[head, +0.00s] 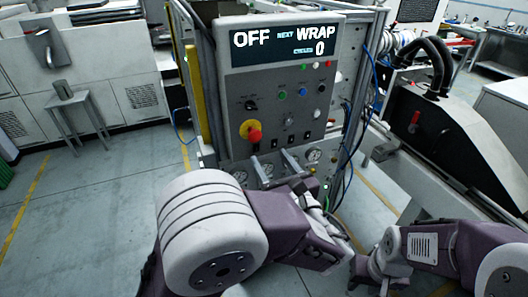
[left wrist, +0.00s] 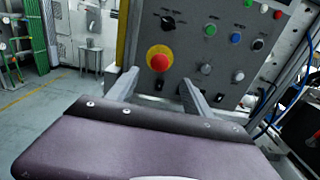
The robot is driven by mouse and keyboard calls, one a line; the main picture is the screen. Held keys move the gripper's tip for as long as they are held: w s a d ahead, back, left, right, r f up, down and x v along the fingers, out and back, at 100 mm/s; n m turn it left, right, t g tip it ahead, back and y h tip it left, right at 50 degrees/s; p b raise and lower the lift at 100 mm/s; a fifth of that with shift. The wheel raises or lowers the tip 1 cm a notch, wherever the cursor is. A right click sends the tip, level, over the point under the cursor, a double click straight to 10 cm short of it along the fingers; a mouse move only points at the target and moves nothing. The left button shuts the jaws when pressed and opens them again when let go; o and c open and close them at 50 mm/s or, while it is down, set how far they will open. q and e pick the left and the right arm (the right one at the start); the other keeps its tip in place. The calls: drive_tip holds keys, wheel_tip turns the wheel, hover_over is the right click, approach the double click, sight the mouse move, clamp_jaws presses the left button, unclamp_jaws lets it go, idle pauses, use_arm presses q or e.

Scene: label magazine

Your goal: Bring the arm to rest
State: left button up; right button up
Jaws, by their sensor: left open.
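My left gripper (head: 276,162) is in front of the lower part of a grey control panel (head: 283,110). Its two grey fingers stand apart with nothing between them; they also show in the left wrist view (left wrist: 158,84). In that view a red mushroom button on a yellow ring (left wrist: 159,58) appears just beyond and between the fingertips. The button also shows in the head view (head: 253,134), above the fingers. Whether the fingers touch the panel cannot be told. My right arm is at the lower right of the head view; its jaws cannot be made out.
The panel display (head: 283,44) reads OFF, NEXT WRAP and 0. Blue cables (head: 366,100) hang right of the panel. A dark machine (head: 440,135) stands further right. Floor at left is open.

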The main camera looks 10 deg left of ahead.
use_arm(q)
drive_tip(key=shift+s+d, duration=0.15)
drive_tip(key=shift+s, duration=0.1)
